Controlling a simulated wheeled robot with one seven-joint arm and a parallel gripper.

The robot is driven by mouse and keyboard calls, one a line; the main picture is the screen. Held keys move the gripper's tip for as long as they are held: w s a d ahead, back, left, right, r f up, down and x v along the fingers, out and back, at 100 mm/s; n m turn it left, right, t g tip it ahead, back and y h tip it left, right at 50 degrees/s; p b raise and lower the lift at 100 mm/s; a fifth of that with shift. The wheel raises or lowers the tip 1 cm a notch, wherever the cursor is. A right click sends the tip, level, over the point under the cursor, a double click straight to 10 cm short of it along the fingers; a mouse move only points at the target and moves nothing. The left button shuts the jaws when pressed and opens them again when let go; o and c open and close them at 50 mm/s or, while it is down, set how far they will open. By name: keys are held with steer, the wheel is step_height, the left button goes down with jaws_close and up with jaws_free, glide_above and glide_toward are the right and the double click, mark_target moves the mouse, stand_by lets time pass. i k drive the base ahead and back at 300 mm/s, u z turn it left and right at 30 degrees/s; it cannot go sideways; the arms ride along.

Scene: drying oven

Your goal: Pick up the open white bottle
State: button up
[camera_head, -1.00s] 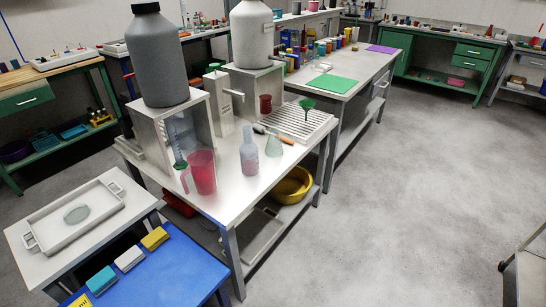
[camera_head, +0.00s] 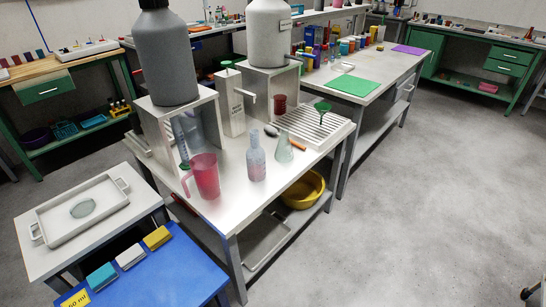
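A small pale, whitish translucent bottle (camera_head: 256,163) stands upright near the front edge of the metal table (camera_head: 232,205). No cap shows on its narrow neck. A red jug (camera_head: 205,177) stands to its left and a clear conical flask (camera_head: 284,150) to its right, both apart from it. A large white container (camera_head: 269,35) sits on a stand behind; its top is cut off by the frame. My gripper is not in view.
A grey container (camera_head: 163,55) on a stand, a white dispenser (camera_head: 230,103) and a ribbed drainer (camera_head: 318,127) with a green funnel (camera_head: 323,107) surround the bottle. A blue table (camera_head: 165,275) and white tray (camera_head: 84,212) are at left.

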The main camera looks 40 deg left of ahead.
mark_target(255, 155)
steer(key=i, duration=1.2)
steer(key=u, duration=1.2)
